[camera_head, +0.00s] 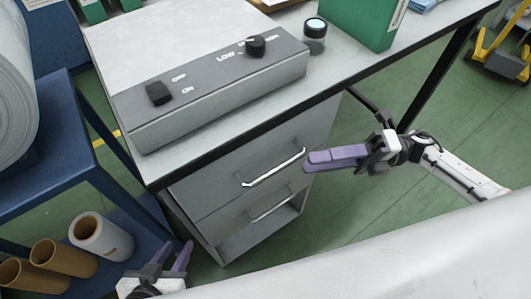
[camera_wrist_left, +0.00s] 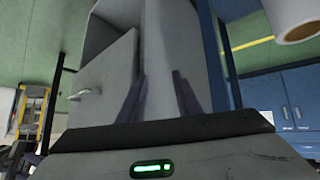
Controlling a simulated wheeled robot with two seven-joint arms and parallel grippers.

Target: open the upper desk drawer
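The grey drawer unit (camera_head: 205,222) stands under the desk. Its upper drawer (camera_head: 215,185) looks shut and has a pale bar handle (camera_head: 274,168). The lower drawer's handle (camera_head: 270,206) is below it. My right gripper (camera_head: 306,161) has its purple fingertips beside the right end of the upper handle, pointing left. Its fingers overlap in view, so their gap and any contact are unclear. My left gripper (camera_head: 176,252) is open and empty, low in front of the unit's left side. The left wrist view shows its two fingers (camera_wrist_left: 160,95) apart before a grey panel.
A grey control box (camera_head: 215,90) sits on the desk, with a green binder (camera_head: 362,20) to its right. A blue rack (camera_head: 50,135) with cardboard rolls (camera_head: 62,257) stands at left. A white cylinder surface (camera_head: 400,255) spans the foreground. Green floor lies right of the drawers.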

